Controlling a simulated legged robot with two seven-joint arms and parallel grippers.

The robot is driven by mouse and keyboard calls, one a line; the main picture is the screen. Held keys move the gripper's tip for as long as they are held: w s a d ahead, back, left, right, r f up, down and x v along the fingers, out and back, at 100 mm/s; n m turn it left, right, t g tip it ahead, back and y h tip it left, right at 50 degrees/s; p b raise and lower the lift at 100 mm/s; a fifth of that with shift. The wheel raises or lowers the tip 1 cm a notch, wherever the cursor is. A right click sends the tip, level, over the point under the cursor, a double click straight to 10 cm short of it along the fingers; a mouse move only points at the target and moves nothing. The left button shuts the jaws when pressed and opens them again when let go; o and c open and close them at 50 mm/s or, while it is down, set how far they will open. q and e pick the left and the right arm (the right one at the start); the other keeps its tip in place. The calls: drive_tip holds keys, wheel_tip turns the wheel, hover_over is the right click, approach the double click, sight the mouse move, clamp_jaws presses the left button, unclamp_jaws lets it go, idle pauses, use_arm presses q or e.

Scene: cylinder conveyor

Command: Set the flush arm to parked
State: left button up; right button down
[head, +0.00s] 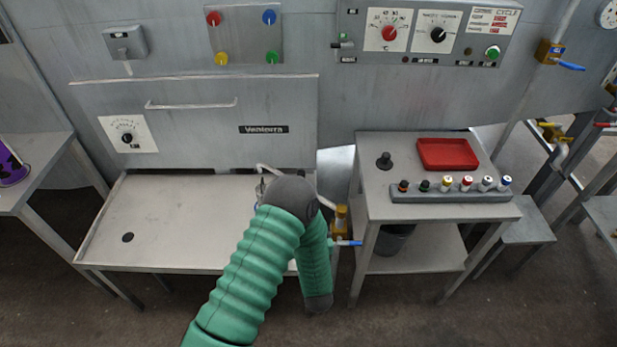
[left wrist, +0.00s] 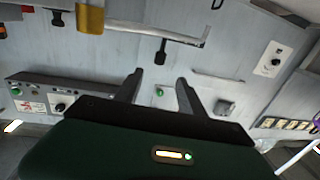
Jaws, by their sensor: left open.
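The flush arm, a pale thin pipe (left wrist: 190,40), runs from a brass block (left wrist: 90,18) in the left wrist view, with a black grip (left wrist: 160,50) hanging from it. In the head view, part of the pipe (head: 265,168) shows above the front table, and a brass valve (head: 341,218) with a blue lever (head: 349,243) stands at its right. My own green arm hides the middle. My left gripper (left wrist: 160,76) is open and empty, its fingers apart from the black grip. The head view does not show its fingers. My right gripper is in neither view.
A grey tray table (head: 190,215) lies left of my arm. A side table (head: 372,205) at right holds a red tray (head: 448,140), a black knob (head: 384,161) and a rack (head: 450,195) of several capped vials. A control panel (head: 425,60) is on the wall behind.

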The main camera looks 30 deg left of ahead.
use_arm(q)
drive_tip(key=x, duration=1.5)
drive_tip(key=shift+w+a, duration=0.2)
drive_tip(key=shift+a, duration=0.1)
drive_tip(key=shift+c, duration=0.4)
clamp_jaws()
